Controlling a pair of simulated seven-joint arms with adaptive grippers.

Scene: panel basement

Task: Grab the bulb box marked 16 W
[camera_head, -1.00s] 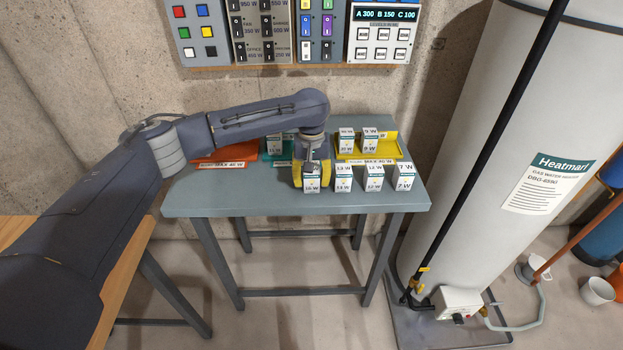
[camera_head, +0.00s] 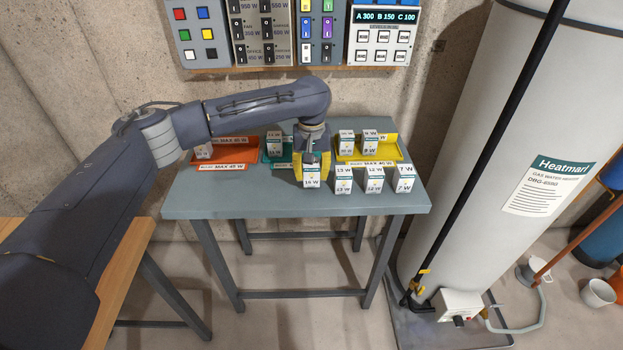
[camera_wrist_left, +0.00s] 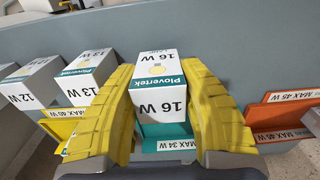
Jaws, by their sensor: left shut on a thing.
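The bulb box marked 16 W (camera_head: 312,180) is white with a teal band. In the left wrist view the box (camera_wrist_left: 160,92) sits between the yellow fingers and reads "Plovertek" and "16 W". My left gripper (camera_head: 311,168) is shut on it, with a finger on each side. In the head view it is at the front of the table, just left of the 13 W box (camera_head: 343,181); whether its bottom touches the table is hard to tell. My right gripper is not in view.
Boxes marked 12 W (camera_head: 374,180) and 7 W (camera_head: 404,180) stand to the right. Behind are an orange tray (camera_head: 235,155), a teal tray (camera_head: 268,158) and a yellow tray (camera_head: 391,151), each holding boxes. The table's (camera_head: 230,195) front left is clear.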

